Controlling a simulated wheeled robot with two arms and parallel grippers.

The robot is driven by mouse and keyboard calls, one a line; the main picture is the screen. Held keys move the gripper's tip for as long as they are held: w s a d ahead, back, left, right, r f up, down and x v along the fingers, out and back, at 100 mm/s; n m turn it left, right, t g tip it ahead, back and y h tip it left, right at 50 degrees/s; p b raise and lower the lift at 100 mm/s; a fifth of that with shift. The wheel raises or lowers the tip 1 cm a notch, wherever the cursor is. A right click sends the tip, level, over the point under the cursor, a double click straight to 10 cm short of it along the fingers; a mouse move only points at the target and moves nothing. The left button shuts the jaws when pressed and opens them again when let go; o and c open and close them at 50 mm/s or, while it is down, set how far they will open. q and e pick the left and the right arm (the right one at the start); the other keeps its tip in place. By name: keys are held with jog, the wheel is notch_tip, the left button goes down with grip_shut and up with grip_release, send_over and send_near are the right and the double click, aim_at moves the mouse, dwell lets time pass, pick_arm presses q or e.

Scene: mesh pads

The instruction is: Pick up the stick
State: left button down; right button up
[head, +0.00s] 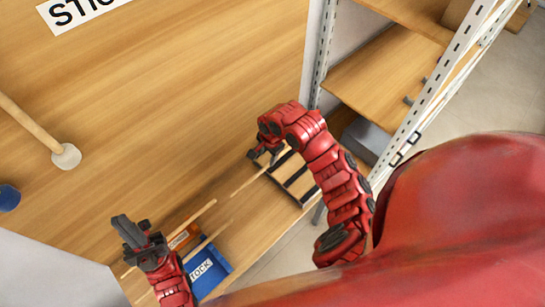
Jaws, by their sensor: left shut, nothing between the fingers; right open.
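A light wooden stick (32,124) with a whitish rounded end (66,156) enters from the left edge over the wooden surface. Thin pale sticks also show lower down, one near my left gripper (195,216) and one running toward my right gripper (258,178). My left gripper (122,228) is shut and empty, at the lower left, apart from the white-ended stick. My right gripper (258,152) is open near the black rack; its fingers are partly hidden by its own wrist. I cannot tell whether it touches the thin stick there.
A blue bin (208,270) with a label and an orange box (182,238) sit by my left gripper. A black rack (305,190) stands below my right gripper. A metal-post shelf (385,75) is at the right. A white sign (78,12) is at top left. The middle wooden surface is clear.

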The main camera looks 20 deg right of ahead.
jog(key=b, duration=0.5)
send_over(263, 169)
jog(key=s, duration=0.2)
notch_tip(263, 169, down, 7)
jog(key=f+b, duration=0.1)
jog(key=b, duration=0.1)
jog(key=w+f+b, duration=0.1)
jog(key=f+b, duration=0.1)
jog(key=b, duration=0.1)
jog(key=f+b, duration=0.2)
jog(key=shift+w+d+f, duration=0.1)
jog(key=shift+w+f, duration=0.15)
jog(key=shift+w, duration=0.15)
jog(key=shift+r, duration=0.1)
grip_shut()
